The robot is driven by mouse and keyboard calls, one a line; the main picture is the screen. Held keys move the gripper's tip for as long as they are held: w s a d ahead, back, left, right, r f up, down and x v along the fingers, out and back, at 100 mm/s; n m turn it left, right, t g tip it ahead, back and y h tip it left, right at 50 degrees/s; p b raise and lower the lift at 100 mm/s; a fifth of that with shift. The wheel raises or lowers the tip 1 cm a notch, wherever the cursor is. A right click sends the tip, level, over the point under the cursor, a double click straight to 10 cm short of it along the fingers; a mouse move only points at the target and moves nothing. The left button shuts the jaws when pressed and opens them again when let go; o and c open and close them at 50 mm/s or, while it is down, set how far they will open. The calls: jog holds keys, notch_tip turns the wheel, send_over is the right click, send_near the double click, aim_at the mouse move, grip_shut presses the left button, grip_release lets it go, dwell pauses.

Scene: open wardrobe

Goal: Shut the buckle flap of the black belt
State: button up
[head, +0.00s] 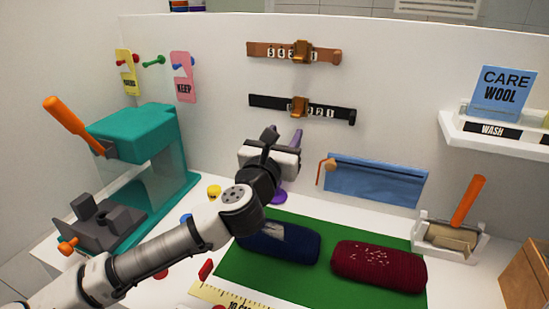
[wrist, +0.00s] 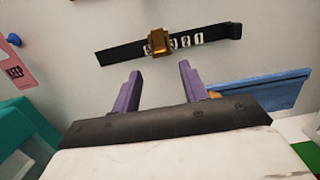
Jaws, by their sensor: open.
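The black belt (head: 335,113) hangs nearly level on the white back panel, with a brass buckle (head: 299,107) near its middle and white number tiles beside it. In the wrist view the belt (wrist: 118,51) runs across the top, and its buckle (wrist: 159,42) stands out from the strap. I cannot tell how far the buckle flap is open. My gripper (wrist: 158,68) has two purple fingers spread apart with nothing between them. It is below the buckle and apart from it. In the head view my gripper (head: 283,136) is below and slightly left of the buckle.
A brown belt (head: 270,49) with a similar buckle hangs above. A blue pouch (head: 375,182) hangs lower right. Yellow and pink tags (head: 182,78) hang on pegs at left. A teal machine (head: 135,125) stands left. Rolled knitwear (head: 378,267) lies on a green mat (head: 240,275).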

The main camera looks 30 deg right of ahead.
jog(key=r+b+v, duration=0.1)
jog(key=v, duration=0.5)
jog(key=shift+f, duration=0.45)
jog(key=shift+r, duration=0.1)
